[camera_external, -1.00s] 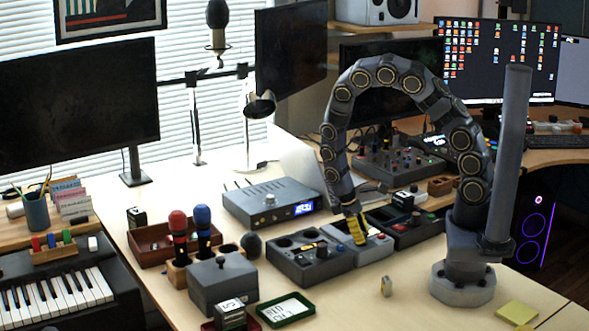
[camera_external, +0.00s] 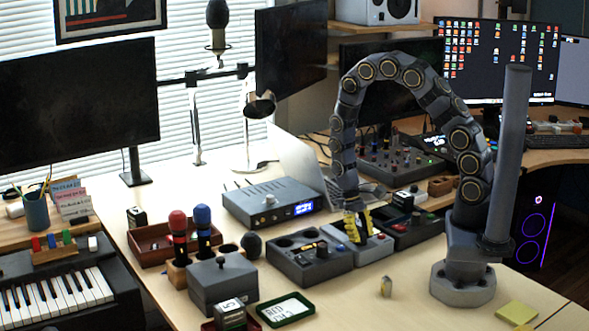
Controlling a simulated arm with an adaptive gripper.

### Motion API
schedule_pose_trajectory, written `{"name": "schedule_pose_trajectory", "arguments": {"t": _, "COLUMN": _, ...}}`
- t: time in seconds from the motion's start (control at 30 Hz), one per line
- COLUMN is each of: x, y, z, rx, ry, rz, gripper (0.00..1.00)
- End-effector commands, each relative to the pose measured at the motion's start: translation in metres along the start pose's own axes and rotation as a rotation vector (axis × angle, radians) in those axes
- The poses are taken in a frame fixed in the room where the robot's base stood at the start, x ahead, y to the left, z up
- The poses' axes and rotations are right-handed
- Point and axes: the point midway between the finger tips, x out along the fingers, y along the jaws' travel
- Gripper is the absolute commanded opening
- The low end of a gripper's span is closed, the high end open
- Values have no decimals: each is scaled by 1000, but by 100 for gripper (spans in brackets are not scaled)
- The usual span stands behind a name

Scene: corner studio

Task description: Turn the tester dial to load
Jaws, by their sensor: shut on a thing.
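My gripper (camera_external: 358,236) has yellow fingers and points down at the light grey tester box (camera_external: 376,250), right of the middle of the table. The fingers are shut on the tester dial, at the left part of the box top. The dial itself is hidden by the fingers, so its pointer and the load mark cannot be read. The box lies flat on the table.
A dark grey box with knobs and round wells (camera_external: 310,262) stands close on the left of the tester. A dark open tray (camera_external: 418,234) stands close on the right.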

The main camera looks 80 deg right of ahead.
Motion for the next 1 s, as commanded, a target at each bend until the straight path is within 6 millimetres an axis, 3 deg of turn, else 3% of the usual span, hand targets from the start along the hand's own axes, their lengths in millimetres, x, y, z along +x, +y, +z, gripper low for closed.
{"name": "schedule_pose_trajectory", "arguments": {"t": 1.0, "x": 1, "y": -1, "z": 2, "rx": 844, "ry": -31, "rz": -347, "gripper": 0}}
